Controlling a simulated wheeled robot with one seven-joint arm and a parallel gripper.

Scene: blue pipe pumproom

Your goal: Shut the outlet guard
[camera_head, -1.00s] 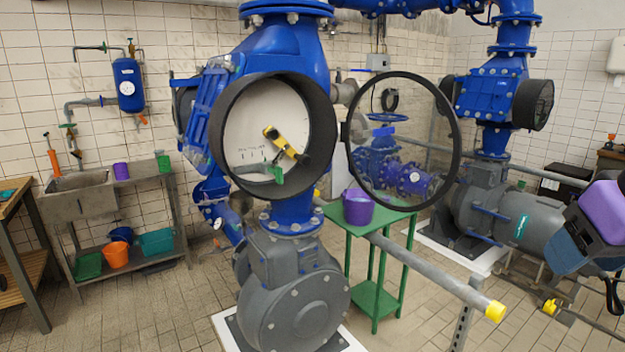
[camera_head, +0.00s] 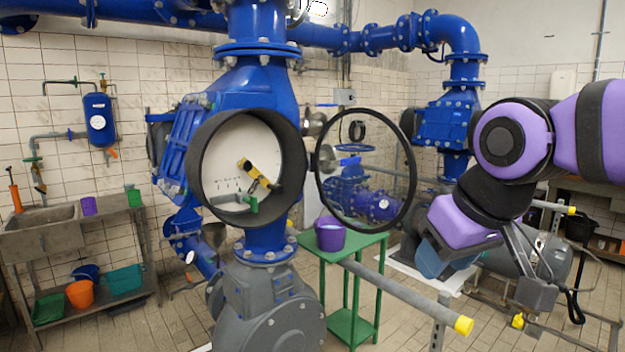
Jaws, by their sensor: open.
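The guard (camera_head: 408,178), a round clear pane in a black ring, stands swung open to the right of the round black-rimmed housing (camera_head: 197,172). It joins the housing at its left edge, where a small hinge shows. The open housing has a pale dial face with a yellow-and-black pointer (camera_head: 252,172) and a green piece low inside. My gripper (camera_head: 556,302) is at the lower right, pointing down, open and empty. It is well to the right of the guard and touches nothing that I can see.
A green stand (camera_head: 350,249) with a purple bucket (camera_head: 329,236) is below the guard. A grey rail with a yellow end cap (camera_head: 463,325) crosses the lower foreground. Another blue pump assembly (camera_head: 447,122) stands behind my arm.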

